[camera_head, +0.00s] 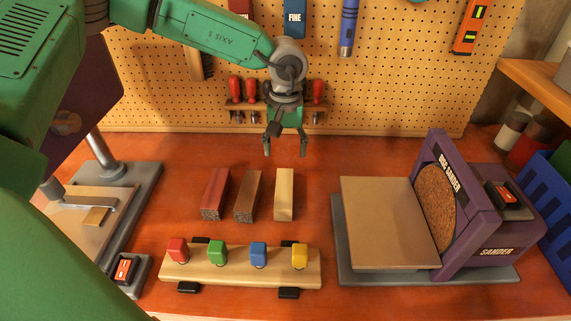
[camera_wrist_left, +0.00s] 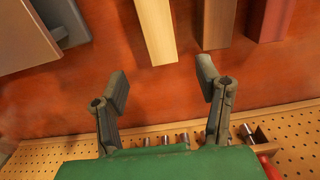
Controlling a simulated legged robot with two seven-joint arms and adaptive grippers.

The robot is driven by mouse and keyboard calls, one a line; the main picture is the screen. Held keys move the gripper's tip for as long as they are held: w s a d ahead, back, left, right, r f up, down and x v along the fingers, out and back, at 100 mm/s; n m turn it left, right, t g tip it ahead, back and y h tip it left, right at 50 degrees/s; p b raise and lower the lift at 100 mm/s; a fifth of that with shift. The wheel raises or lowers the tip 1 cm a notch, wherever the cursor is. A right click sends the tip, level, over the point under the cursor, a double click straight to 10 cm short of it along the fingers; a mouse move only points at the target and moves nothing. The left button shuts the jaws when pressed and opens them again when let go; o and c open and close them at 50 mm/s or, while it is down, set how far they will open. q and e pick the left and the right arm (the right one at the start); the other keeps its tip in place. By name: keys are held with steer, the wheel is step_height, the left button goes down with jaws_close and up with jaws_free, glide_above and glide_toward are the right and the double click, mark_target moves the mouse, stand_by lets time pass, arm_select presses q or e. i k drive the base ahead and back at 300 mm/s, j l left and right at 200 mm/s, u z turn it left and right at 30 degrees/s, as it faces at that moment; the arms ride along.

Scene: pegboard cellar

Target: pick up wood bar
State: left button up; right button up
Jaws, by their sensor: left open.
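Three wood bars lie side by side on the red-brown bench: a reddish bar (camera_head: 214,193), a brown bar (camera_head: 247,195) and a pale bar (camera_head: 284,194). In the left wrist view the pale bar (camera_wrist_left: 157,30) points toward the space between my fingers, with the brown bar (camera_wrist_left: 218,24) and the reddish bar (camera_wrist_left: 271,18) to its right. My left gripper (camera_head: 285,151) hangs behind the bars, near the pale one's far end. Its two fingers (camera_wrist_left: 162,78) are spread with nothing between them. My right gripper is not in view.
A purple disc sander (camera_head: 440,203) with a tan table stands to the right. A wooden block with coloured knobs (camera_head: 240,268) lies in front of the bars. The pegboard (camera_head: 390,85) and a rack of red-handled tools (camera_head: 252,90) are close behind the gripper.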

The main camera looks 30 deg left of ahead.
mark_target(245, 205)
steer(key=k, duration=1.5)
